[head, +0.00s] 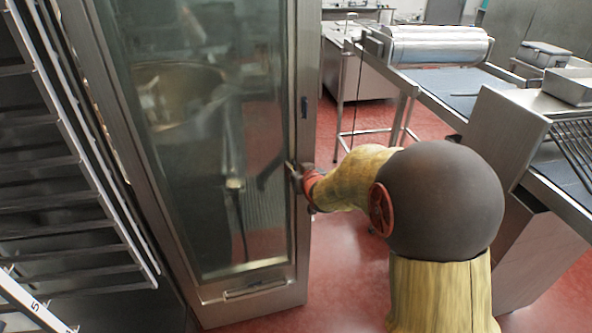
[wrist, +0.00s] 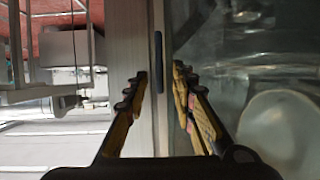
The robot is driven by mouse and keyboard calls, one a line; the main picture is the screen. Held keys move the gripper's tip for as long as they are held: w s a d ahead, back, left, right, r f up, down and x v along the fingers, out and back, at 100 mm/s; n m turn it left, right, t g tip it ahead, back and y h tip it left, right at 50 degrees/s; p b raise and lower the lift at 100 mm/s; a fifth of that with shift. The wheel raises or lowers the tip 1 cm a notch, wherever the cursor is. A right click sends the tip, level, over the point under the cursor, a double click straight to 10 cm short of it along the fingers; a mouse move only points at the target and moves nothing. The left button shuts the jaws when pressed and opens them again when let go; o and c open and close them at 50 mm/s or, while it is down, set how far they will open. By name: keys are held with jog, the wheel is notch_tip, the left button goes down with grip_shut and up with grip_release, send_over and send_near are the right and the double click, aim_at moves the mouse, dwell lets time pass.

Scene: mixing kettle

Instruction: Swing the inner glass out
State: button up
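The tall metal-framed door (head: 302,250) stands in the left half of the head view, with its glass pane (head: 185,215) facing me. The pane looks seated in its frame; I see no clear gap. My gripper (head: 295,178) is at the right upright of the door, at about mid-height. In the wrist view, my gripper (wrist: 159,74) has its two fingers spread apart, with the frame's edge strip between and beyond them. The glass (wrist: 235,75) lies to the right of the fingers. Whether the fingertips touch the frame or glass is unclear.
A dark rack with several shelf rails (head: 60,190) stands at the left, close to the door. Metal tables and a roller machine (head: 435,45) stand at the back right. A steel cabinet (head: 515,125) is at the right. Red floor (head: 345,260) is clear beside the door.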

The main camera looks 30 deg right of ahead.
jog(key=shift+c, duration=0.4)
grip_shut()
dwell(0.4)
